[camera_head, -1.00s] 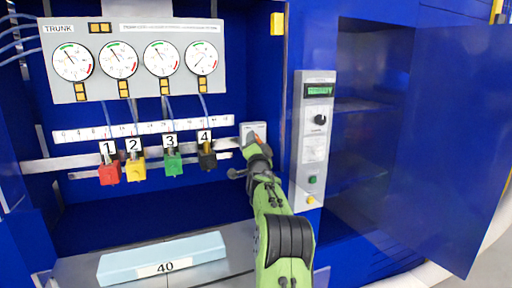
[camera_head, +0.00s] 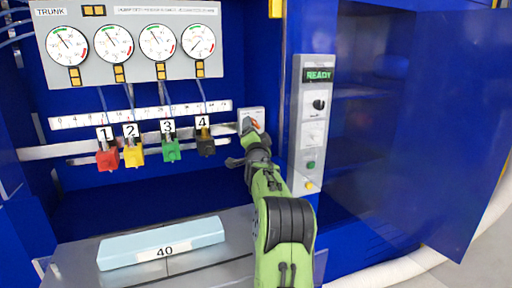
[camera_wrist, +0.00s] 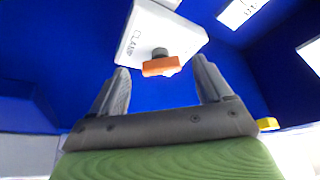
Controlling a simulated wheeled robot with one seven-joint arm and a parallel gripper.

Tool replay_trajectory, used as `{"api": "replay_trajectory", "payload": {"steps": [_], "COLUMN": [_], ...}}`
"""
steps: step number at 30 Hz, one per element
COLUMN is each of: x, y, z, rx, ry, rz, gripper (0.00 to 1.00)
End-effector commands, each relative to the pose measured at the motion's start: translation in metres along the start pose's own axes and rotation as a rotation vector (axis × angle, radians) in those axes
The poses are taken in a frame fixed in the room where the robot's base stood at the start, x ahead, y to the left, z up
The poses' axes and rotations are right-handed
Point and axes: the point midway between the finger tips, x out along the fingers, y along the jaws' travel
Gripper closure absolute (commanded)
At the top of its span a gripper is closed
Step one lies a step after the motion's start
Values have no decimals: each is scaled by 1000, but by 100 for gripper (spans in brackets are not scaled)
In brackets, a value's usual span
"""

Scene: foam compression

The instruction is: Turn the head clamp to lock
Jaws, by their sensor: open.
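The head clamp is an orange handle (camera_wrist: 161,66) on a dark stub, fixed to a white plate (camera_wrist: 160,30) with partly readable lettering ending in "LAMP". In the wrist view my gripper (camera_wrist: 161,80) is open, with one finger on each side of the handle and a gap to both. The fingers do not visibly touch it. In the head view the white plate (camera_head: 252,114) sits at the right end of the rail, and my gripper (camera_head: 250,140) is in front of it, covering most of the handle.
Red (camera_head: 107,158), yellow (camera_head: 133,156), green (camera_head: 171,151) and black (camera_head: 205,145) numbered blocks hang left of my gripper. A light blue foam block (camera_head: 161,243) marked 40 lies on the grey bench. A control panel (camera_head: 312,130) reading READY stands close to the right of my arm.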

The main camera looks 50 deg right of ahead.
Motion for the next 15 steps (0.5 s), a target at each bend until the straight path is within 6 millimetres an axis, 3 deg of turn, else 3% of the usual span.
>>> {"api": "replay_trajectory", "payload": {"steps": [15], "x": [-114], "y": [0], "z": [0], "rx": [-1], "ry": [-1], "rz": [0], "gripper": [21]}}
